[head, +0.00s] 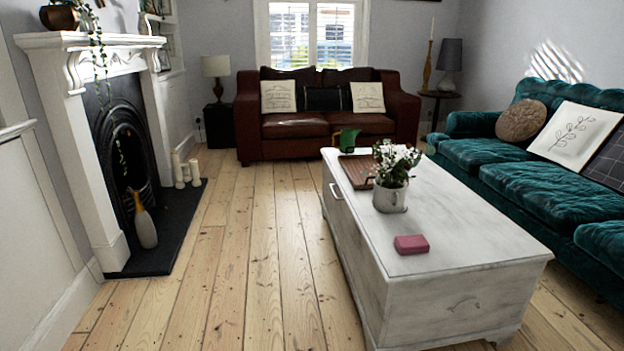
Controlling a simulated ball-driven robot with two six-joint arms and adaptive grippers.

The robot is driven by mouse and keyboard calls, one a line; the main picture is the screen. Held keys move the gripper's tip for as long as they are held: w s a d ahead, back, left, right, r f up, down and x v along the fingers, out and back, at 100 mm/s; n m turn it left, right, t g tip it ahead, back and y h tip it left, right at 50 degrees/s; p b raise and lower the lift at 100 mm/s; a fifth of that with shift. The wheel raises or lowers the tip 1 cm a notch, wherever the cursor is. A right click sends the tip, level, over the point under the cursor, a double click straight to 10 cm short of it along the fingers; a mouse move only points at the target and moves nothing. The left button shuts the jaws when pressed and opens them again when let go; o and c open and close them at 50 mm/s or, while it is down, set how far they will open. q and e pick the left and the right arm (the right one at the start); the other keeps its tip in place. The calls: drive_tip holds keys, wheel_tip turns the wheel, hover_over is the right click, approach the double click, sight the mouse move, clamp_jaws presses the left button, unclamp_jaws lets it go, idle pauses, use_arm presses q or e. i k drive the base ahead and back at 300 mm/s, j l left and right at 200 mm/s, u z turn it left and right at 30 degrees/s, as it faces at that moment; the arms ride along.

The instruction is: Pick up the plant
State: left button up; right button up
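A potted plant (392,176) with white flowers and green leaves stands upright in a light grey pot on the white wooden chest table (455,225). Another plant (97,50), a trailing one in a brown pot (60,17), sits on the white mantelpiece at the upper left, its vines hanging down over the fireplace. Neither of my grippers shows in the head view.
On the table are a pink box (411,244), a brown tray (357,171) and a green watering can (346,139). A teal sofa (490,153) stands right, a brown leather sofa (300,125) at the back. Floorboards (260,250) between fireplace and table are clear.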

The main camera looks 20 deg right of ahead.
sight(389, 191)
drive_tip(key=i+z, duration=0.15)
drive_tip(key=i, duration=0.35)
drive_tip(key=i+j+z, duration=0.15)
drive_tip(key=i, duration=0.35)
drive_tip(key=i+j+z, duration=0.1)
drive_tip(key=i, duration=0.4)
